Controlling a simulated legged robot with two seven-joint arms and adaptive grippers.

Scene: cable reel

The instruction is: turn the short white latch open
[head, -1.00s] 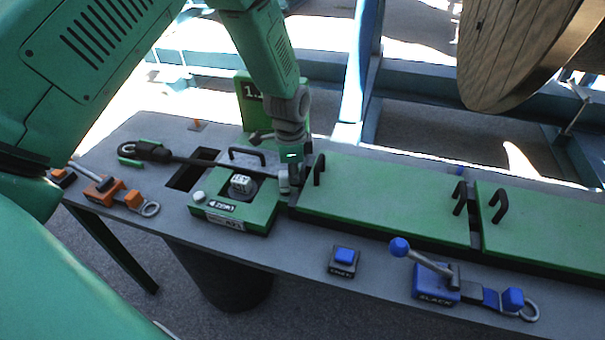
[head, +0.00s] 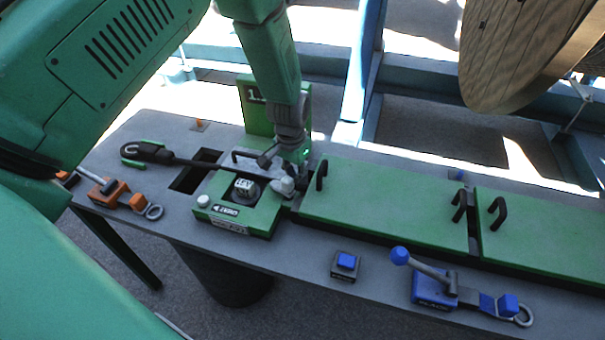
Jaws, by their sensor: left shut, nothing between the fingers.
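A short white latch piece (head: 283,186) sits at the right edge of a green box (head: 262,219) on the grey table. My left gripper (head: 285,176) points down right at this piece, shut and with nothing held. Its fingers partly cover the piece, so I cannot tell whether they touch it or how far it is turned. The box top carries a dark round dial with a white marked block (head: 244,187) and a white knob (head: 203,201) at its left corner. My right gripper is not in view.
A black rod tool (head: 150,151) lies behind the box, its shaft reaching toward my gripper. Green lids with black handles (head: 390,205) lie to the right.

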